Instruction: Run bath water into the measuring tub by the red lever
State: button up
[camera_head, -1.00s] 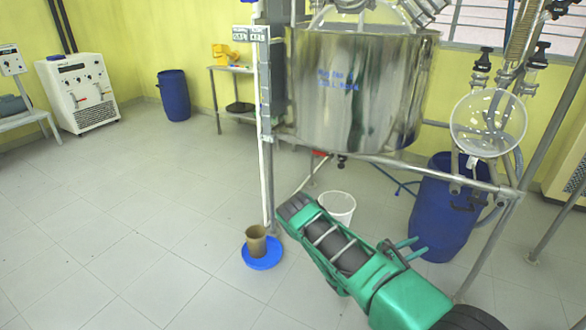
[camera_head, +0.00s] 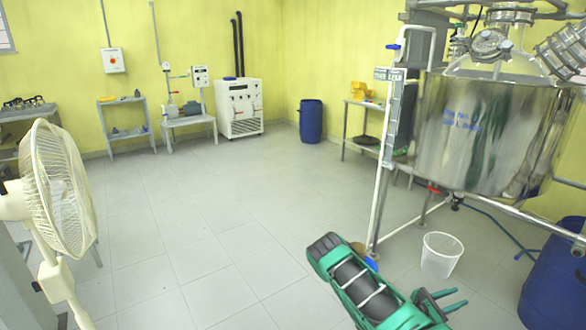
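The red lever (camera_head: 433,188) sits low on the pipework beneath the left side of the steel bath vessel (camera_head: 490,140). A white tub (camera_head: 441,255) stands upright on the floor below the vessel; I cannot see any water in it. It may be the measuring tub. My gripper (camera_head: 461,298) shows two green prongs spread apart with nothing between them, at the lower right, nearer to me than the tub and apart from it and the lever.
A blue barrel (camera_head: 555,275) stands at the right and a hose runs to it. A white pipe and metal frame (camera_head: 385,150) rise left of the vessel. A fan (camera_head: 55,190) stands at the near left. The floor in the middle is clear.

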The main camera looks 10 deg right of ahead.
aim_at(435, 189)
jog(key=u, duration=0.2)
jog(key=i, duration=1.15)
jog(key=u, duration=0.2)
jog(key=i, duration=2.35)
jog(key=z, duration=0.25)
jog(key=i, duration=1.25)
jog(key=z, duration=1.1)
jog(key=i, duration=0.85)
jog(key=z, duration=1.3)
jog(key=i, duration=1.3)
jog(key=z, duration=0.15)
